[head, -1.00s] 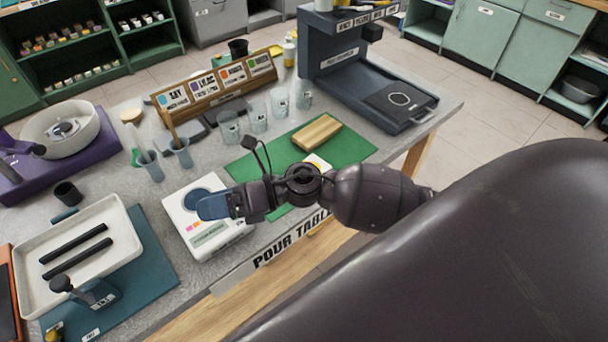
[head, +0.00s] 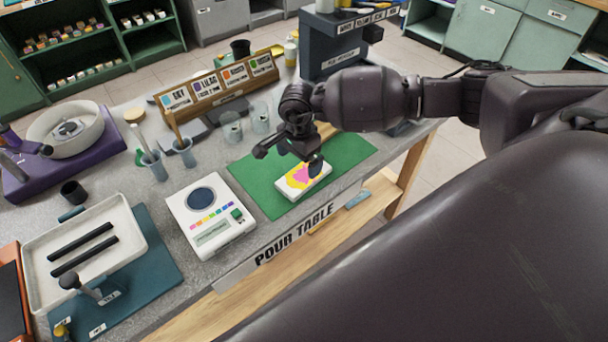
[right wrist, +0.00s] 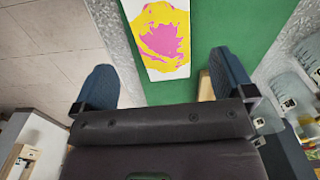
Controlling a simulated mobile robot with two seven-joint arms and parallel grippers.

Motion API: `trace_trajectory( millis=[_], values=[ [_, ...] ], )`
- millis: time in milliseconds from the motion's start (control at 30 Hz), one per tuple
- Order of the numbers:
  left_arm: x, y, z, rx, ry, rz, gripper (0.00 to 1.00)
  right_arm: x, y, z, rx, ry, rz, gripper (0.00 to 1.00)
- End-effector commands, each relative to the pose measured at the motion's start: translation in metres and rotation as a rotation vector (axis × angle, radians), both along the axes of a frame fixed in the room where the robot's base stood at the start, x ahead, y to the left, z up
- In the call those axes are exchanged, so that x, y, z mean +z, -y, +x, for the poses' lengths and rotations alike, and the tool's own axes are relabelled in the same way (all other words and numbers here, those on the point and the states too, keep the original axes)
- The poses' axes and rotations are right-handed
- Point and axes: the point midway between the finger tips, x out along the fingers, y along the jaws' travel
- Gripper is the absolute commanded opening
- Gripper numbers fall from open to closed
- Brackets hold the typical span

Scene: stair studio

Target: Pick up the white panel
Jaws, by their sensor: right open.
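The white panel (head: 303,181) lies flat on a green mat (head: 357,153) near the table's front edge. Its top carries yellow and pink paint. In the right wrist view the panel (right wrist: 164,40) lies ahead of my right gripper, in line with the gap between the fingers. My right gripper (head: 291,160) is over the mat, just above the panel, and hides part of the panel's far end. In the right wrist view its two blue-padded fingers (right wrist: 166,88) are wide apart with nothing between them.
A white scale (head: 210,215) stands left of the mat. Clear cups (head: 232,127) and a wooden block (head: 326,131) are behind my gripper. A white tray (head: 130,268) with two black bars is at the left.

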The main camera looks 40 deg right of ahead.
Motion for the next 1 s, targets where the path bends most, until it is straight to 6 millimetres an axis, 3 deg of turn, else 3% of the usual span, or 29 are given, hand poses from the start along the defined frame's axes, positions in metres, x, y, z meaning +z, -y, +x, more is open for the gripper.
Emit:
trace_trajectory(
  millis=[100,367,700,1000],
  values=[
    [0.0,0.0,-0.001,0.0,-0.003,0.0,0.43,-0.015,-0.001,0.0,-0.002,-0.002,0.003,1.0],
    [0.0,-0.001,-0.006,0.004,-0.012,0.0,0.43,-0.031,-0.002,0.0,-0.001,-0.003,0.004,1.0],
    [0.004,-0.001,-0.005,0.003,-0.009,0.001,0.43,-0.071,-0.005,0.0,-0.002,-0.001,0.004,1.0],
    [0.006,0.0,-0.001,0.001,-0.001,0.001,0.43,-0.074,-0.004,0.001,-0.002,-0.001,0.003,0.98]
  ],
)
